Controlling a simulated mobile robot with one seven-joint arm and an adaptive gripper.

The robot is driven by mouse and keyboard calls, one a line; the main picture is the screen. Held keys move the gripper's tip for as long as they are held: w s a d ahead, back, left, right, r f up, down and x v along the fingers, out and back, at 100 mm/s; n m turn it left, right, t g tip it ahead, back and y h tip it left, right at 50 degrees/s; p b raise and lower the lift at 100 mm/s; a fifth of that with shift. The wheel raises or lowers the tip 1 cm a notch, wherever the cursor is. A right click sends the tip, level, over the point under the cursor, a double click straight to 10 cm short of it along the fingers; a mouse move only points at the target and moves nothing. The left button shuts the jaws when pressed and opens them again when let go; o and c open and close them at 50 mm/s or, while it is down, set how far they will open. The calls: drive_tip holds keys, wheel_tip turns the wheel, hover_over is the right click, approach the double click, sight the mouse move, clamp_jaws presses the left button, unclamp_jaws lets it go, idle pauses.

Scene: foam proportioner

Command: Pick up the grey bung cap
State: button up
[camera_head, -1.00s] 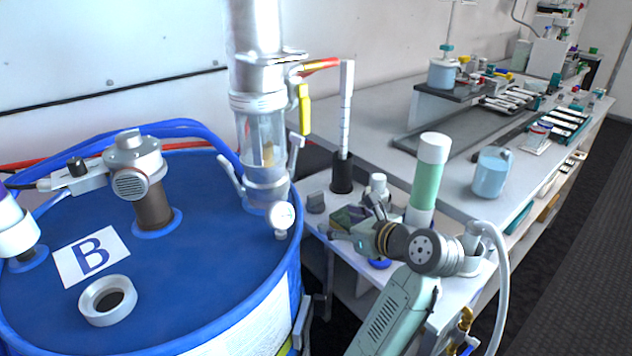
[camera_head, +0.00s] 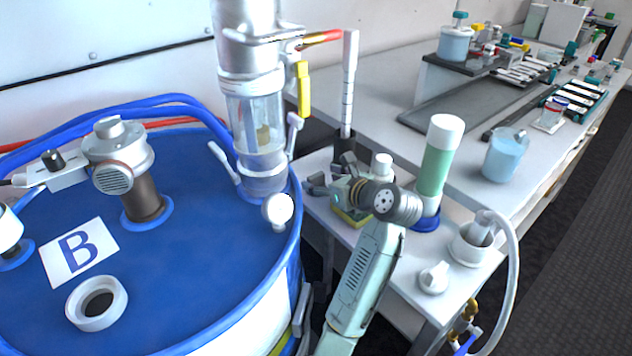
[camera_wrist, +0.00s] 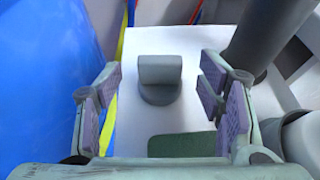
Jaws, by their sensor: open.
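The grey bung cap (camera_wrist: 160,80) stands on a white tabletop in the wrist view, with a round base and an upright flat grip. My gripper (camera_wrist: 162,96) is open, with one purple-padded finger to the left of the cap and one to the right. Clear gaps show on both sides, and neither finger appears to touch it. In the head view my gripper (camera_head: 325,186) is low over the small side table (camera_head: 400,295), beside the blue drum. There the cap is hard to tell apart from the dark fingers.
The blue drum (camera_head: 190,255) is close on the left. A green cylinder with a white top (camera_head: 437,165), a white cap (camera_head: 433,278) and a cup with a hose (camera_head: 470,245) stand to the right. A dark green block (camera_wrist: 185,145) lies just before the cap.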

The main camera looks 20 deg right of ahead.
drive_tip(key=shift+x, duration=1.45)
drive_tip(key=shift+c, duration=0.4)
drive_tip(key=c, duration=1.2)
drive_tip(key=shift+r, duration=0.15)
